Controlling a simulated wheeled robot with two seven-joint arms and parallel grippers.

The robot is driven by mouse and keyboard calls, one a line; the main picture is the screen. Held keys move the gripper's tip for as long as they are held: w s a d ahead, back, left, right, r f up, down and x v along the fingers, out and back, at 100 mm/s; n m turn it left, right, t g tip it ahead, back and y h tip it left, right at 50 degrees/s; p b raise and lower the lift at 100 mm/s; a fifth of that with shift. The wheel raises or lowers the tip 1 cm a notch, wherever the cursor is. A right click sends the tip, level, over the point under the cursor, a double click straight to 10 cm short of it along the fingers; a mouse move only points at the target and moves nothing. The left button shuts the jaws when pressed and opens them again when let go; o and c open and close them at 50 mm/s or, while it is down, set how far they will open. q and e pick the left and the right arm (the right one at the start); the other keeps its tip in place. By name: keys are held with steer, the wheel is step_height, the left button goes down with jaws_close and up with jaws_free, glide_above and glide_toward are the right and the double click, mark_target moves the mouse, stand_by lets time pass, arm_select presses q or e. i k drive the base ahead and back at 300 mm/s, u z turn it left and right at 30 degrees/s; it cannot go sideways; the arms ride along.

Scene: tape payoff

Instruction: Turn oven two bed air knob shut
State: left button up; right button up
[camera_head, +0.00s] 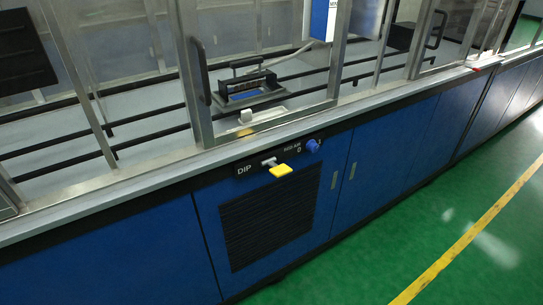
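A small round blue knob (313,145) sits on a dark control strip (255,162) on the front of the blue cabinet. Small white lettering that seems to read "BED AIR" and a "0" stand just left of the knob. Its exact setting is too small to tell. Left of it on the same strip, a yellow-ended lever (281,170) sticks out beside the label "DIP". Neither of my grippers shows in the head view.
A black louvred vent (266,222) lies below the strip. A metal ledge (200,160) and framed glass doors with black handles (199,70) are above. Open green floor (470,240) with a yellow line (465,240) lies at the right.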

mark_target(311, 146)
steer(key=z, duration=2.25)
steer(key=i, duration=1.7)
steer(key=u, duration=2.3)
